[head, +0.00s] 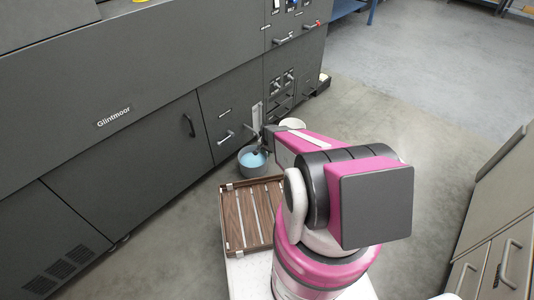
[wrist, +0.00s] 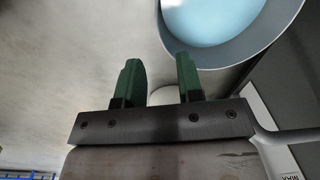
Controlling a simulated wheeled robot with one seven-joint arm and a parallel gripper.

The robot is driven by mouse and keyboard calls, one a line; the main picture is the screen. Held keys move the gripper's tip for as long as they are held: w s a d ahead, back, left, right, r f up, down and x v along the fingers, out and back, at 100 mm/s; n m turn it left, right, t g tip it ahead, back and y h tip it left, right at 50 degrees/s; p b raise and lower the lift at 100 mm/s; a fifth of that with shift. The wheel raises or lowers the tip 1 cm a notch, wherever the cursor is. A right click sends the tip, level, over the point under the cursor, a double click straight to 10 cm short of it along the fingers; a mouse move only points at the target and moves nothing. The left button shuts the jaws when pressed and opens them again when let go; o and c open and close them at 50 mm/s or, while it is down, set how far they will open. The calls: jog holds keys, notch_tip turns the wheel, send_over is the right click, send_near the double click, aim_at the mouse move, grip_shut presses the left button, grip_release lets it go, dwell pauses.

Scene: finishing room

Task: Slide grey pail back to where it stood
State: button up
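The grey pail (head: 254,170) stands on the floor close against the dark machine's front and holds light-blue liquid. Its rim and liquid also show at the top right of the wrist view (wrist: 283,32). My gripper (wrist: 161,75) has two green fingers spread apart, with nothing held between them. The right fingertip overlaps the pail's near wall in the wrist view; I cannot tell if it touches. In the head view my arm reaches to just above and right of the pail, and the fingertips are hard to make out.
The dark machine (head: 150,150) with handles and drawers runs along the left. A brown slatted tray (head: 236,218) is in front. Grey drawers (head: 498,250) stand at right. The middle floor is clear.

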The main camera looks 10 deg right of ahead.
aim_at(266, 164)
jog(key=shift+f, duration=0.1)
dwell(0.3)
jog(key=f, duration=1)
jog(key=shift+w+a+f, duration=0.2)
jog(key=shift+a+f, duration=0.05)
jog(key=shift+f, duration=0.05)
grip_shut()
dwell(1.1)
